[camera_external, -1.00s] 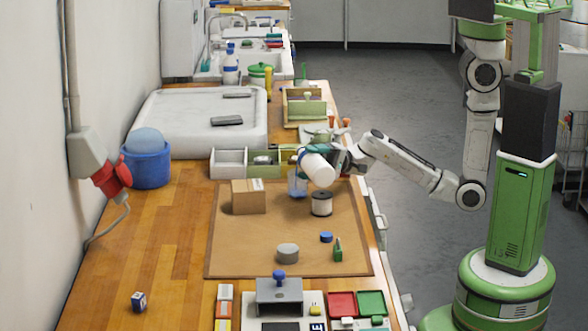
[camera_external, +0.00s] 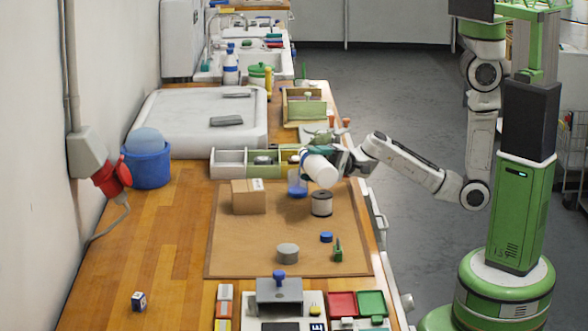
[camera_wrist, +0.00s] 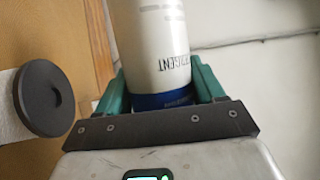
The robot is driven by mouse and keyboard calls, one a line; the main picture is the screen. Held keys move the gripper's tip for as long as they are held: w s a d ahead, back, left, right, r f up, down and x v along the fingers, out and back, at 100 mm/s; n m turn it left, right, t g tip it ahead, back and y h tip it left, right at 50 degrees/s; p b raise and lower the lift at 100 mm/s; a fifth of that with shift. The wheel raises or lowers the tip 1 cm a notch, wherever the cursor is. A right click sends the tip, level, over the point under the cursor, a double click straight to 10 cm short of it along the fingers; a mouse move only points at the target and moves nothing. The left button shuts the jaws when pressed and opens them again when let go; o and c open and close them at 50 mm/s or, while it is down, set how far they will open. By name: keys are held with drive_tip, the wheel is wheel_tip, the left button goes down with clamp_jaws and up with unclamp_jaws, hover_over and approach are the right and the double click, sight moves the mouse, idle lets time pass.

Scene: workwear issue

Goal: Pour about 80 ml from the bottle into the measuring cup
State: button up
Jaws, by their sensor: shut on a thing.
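The white bottle (camera_external: 321,171) is tilted over the work mat. It also shows in the wrist view (camera_wrist: 150,45), with dark lettering and a blue band. My gripper (camera_external: 309,167) is shut on it, and its green fingers (camera_wrist: 162,88) lie on both sides of the blue band. The clear measuring cup (camera_external: 297,188) stands on the mat just below and left of the bottle, with blue liquid low inside. The bottle's mouth and any stream are too small or hidden to make out.
A spool (camera_external: 321,204) stands close below the bottle; a cardboard box (camera_external: 248,197) is left of the cup. A grey round tin (camera_external: 288,253), a blue cap (camera_external: 326,237) and a small green bottle (camera_external: 338,251) are nearer the front. The mat's (camera_external: 245,250) front left is clear.

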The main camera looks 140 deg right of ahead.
drive_tip(key=shift+m, duration=0.4)
idle(1.3)
drive_tip(key=shift+r, duration=0.1)
drive_tip(key=f+n+b, duration=0.1)
drive_tip(key=n, duration=0.1)
drive_tip(key=shift+w+f+n+g, duration=0.1)
drive_tip(key=shift+f+n+g, duration=0.2)
drive_tip(key=shift+f, duration=0.1)
drive_tip(key=shift+w+a+r+n+g+y+p, duration=0.15)
drive_tip(key=shift+a+r+n+g+y+p, duration=0.2)
drive_tip(key=shift+r+n+p, duration=0.45)
drive_tip(key=shift+f+n, duration=0.3)
drive_tip(key=shift+f, duration=0.15)
drive_tip(key=shift+d+r+n+g+p, duration=0.2)
drive_tip(key=shift+r+n+g+p, duration=0.15)
drive_tip(key=shift+r+n, duration=0.35)
